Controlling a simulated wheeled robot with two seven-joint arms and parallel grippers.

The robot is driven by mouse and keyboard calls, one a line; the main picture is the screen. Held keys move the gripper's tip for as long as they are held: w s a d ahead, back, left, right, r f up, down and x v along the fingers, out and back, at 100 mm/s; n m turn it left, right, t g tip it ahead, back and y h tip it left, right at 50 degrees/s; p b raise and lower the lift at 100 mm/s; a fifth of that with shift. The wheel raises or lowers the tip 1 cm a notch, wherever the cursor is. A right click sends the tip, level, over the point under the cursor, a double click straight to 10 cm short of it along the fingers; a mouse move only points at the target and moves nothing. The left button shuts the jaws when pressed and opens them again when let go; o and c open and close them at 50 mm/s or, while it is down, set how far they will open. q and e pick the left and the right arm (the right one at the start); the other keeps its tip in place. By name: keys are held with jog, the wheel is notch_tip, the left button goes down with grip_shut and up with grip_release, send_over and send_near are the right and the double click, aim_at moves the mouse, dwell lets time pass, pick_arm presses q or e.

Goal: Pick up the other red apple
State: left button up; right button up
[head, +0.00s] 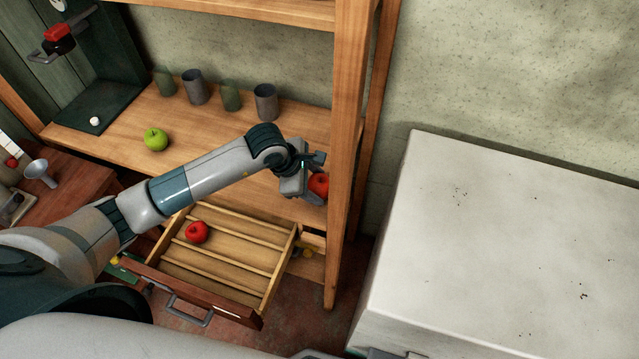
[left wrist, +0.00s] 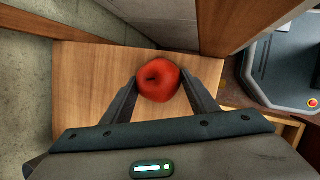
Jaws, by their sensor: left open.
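One red apple (head: 318,184) sits on the wooden shelf at its right end, by the upright post, partly hidden by my left gripper. My left gripper (head: 308,178) is at this apple. In the left wrist view the apple (left wrist: 158,80) lies between the fingertips of the open left gripper (left wrist: 160,88), and I cannot tell whether they touch it. Another red apple (head: 197,232) lies in the open slatted drawer (head: 275,268) below the shelf. My right gripper is not in view.
A green apple (head: 156,139) and several cups (head: 265,102) stand on the shelf (head: 112,137). The wooden post (head: 345,150) rises close to the right of my left gripper. A large white box (head: 500,250) fills the right side. A metal funnel (head: 40,172) is at far left.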

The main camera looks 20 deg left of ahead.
aim_at(319, 180)
pick_arm(q)
jog(key=shift+c, duration=0.5)
jog(key=c, duration=0.6)
jog(key=shift+c, duration=0.2)
jog(key=shift+r, duration=0.5)
notch_tip(319, 180, up, 3)
jog(key=shift+s+a+f+p, duration=0.1)
jog(key=shift+a+p, duration=0.05)
jog(key=shift+p, duration=0.6)
jog(key=s+a+b, duration=0.5)
jog(key=s+a, duration=0.6)
jog(key=s, duration=0.2)
jog(key=shift+s+a+f+b, duration=0.15)
jog(key=shift+a+b, duration=0.15)
jog(key=shift+a, duration=0.05)
